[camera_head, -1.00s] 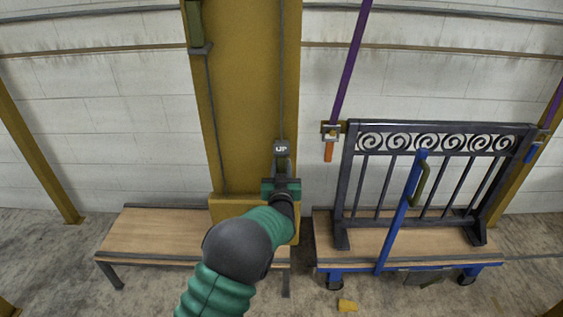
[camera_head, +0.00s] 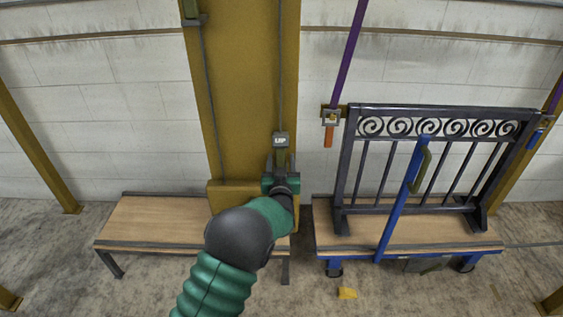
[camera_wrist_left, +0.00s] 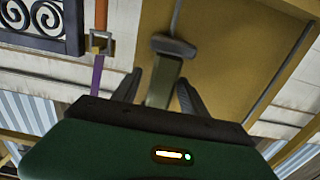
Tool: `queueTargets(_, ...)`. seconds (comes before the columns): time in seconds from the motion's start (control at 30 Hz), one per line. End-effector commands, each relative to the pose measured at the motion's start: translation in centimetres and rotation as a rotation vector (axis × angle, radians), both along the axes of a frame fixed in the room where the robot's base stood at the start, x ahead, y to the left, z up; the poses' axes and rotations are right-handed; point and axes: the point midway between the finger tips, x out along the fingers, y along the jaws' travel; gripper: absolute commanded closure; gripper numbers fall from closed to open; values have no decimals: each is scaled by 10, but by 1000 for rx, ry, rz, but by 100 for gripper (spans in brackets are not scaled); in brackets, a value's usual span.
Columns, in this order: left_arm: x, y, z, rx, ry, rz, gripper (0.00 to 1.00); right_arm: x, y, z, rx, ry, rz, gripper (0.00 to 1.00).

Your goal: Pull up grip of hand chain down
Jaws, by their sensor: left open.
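The up grip (camera_head: 281,140), a dark block lettered UP, hangs on a thin hand chain (camera_head: 281,60) in front of the yellow column. My left gripper (camera_head: 281,163) is just below the lettering, with its fingers pointing up on both sides of the grip's lower part. In the left wrist view, the olive-green grip (camera_wrist_left: 164,80) stands between my two open, dark fingers (camera_wrist_left: 158,84), with a gap visible on both sides. Whether any finger touches it cannot be told. My right gripper is not in view.
The yellow column (camera_head: 240,90) carries a second line (camera_head: 206,100) with a green grip (camera_head: 191,10) higher up. A wooden bench (camera_head: 150,219) stands at left. A blue cart (camera_head: 400,251) bearing a scroll gate (camera_head: 357,150) stands at right, beside purple straps (camera_head: 349,45).

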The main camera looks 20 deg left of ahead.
Motion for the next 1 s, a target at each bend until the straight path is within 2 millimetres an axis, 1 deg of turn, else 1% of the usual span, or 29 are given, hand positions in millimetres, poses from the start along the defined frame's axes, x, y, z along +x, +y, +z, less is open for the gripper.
queueTargets(0.07,-1,0,1,0,-1,0,49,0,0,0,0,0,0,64)
queueTargets(0.17,-7,-2,2,1,-3,0,49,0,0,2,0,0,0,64)
queueTargets(0.27,-25,-8,3,1,0,-1,49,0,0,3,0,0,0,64)
queueTargets(0.37,-52,-16,3,1,0,-2,49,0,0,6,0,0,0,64)
queueTargets(0.5,-93,-28,2,-1,2,-3,49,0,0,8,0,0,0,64)
queueTargets(0.6,-120,-36,1,0,2,-2,49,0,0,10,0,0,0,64)
queueTargets(0.7,-141,-42,0,0,3,-3,49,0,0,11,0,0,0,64)
queueTargets(0.83,-157,-46,-1,0,3,-1,49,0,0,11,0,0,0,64)
queueTargets(1.0,-161,-47,0,0,1,0,49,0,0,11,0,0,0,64)
